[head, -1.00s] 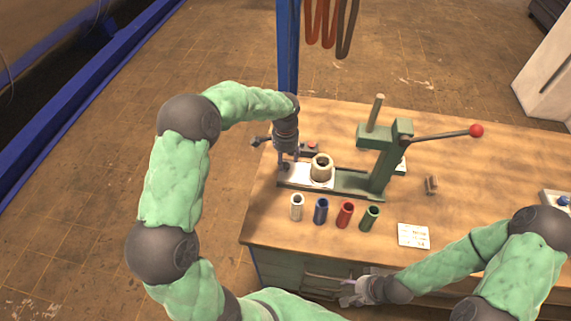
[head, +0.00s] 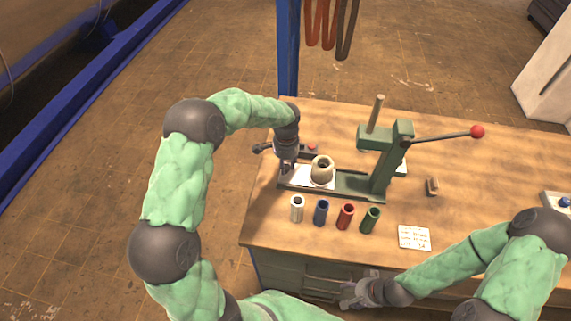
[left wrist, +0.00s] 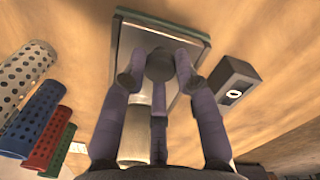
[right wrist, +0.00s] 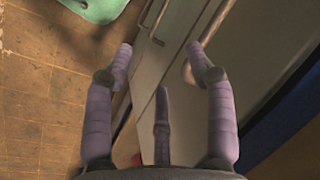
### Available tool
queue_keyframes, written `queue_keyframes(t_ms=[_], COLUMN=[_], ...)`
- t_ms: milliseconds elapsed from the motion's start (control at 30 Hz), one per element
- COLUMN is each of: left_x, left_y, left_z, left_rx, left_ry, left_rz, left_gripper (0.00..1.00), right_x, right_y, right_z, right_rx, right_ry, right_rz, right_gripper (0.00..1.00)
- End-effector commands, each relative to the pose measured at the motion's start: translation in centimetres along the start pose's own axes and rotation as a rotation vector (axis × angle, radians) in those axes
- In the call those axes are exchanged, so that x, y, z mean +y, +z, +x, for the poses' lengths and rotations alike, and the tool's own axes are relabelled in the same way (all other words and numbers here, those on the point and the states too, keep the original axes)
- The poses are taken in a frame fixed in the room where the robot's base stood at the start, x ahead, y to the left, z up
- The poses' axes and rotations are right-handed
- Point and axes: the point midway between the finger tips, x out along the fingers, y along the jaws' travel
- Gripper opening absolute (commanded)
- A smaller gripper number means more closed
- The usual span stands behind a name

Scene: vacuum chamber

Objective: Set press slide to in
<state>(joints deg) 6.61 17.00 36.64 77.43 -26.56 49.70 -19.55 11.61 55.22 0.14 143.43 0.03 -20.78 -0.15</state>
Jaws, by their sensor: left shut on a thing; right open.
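The arbor press (head: 384,165) is green and stands on the workbench. Its pale slide plate (head: 296,177) lies on the press base and sticks out at the left end, away from the column. A cream ring-shaped holder (head: 322,170) sits on the slide, left of the ram. My left gripper (head: 286,168) is at the slide's left end. In the left wrist view its fingers (left wrist: 160,72) are shut on a dark round knob (left wrist: 160,62) on the slide plate (left wrist: 135,40). My right gripper (head: 352,292) is open and empty by the bench front; it also shows in the right wrist view (right wrist: 160,65).
White (head: 297,208), blue (head: 321,212), red (head: 345,216) and green (head: 370,220) sleeves stand in front of the press. A black box with a red button (head: 312,148) is behind the slide. The press lever (head: 440,135) reaches right. A card (head: 414,237) lies at the front.

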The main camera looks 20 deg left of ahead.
Motion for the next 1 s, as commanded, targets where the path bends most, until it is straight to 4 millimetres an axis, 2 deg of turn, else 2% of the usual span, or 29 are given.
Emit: queue_keyframes(t_ms=[400,567,867,900,933,967,1000], left_x=[6.9,8.0,8.1,8.1,8.1,8.1,8.1], left_y=[-6.8,-7.9,-8.1,-8.1,-8.1,-8.1,-8.1], left_z=[0.0,0.0,0.0,0.0,0.0,0.0,0.0], left_rx=[0.001,0.001,0.004,0.004,0.004,0.004,0.003], left_ry=[0.001,0.001,0.002,0.002,0.002,0.002,0.002], left_rz=[0.005,0.002,0.000,0.000,0.000,0.001,0.001], left_gripper=[0.00,0.00,0.00,0.42,0.50,0.54,0.54], right_x=[-0.2,-0.2,-0.2,-0.2,-0.2,-0.2,-0.2], right_y=[0.0,0.0,0.0,0.0,0.0,0.0,0.0], right_z=[-0.6,-0.6,-0.6,-0.6,-0.6,-0.6,-0.6], right_rx=[0.000,0.000,0.000,0.000,0.000,0.000,0.000], right_ry=[0.000,0.000,0.000,0.000,0.000,0.000,0.000], right_rz=[0.000,0.000,0.000,0.000,0.000,0.000,0.000], right_gripper=[0.56,0.56,0.56,0.56,0.56,0.56,0.56])
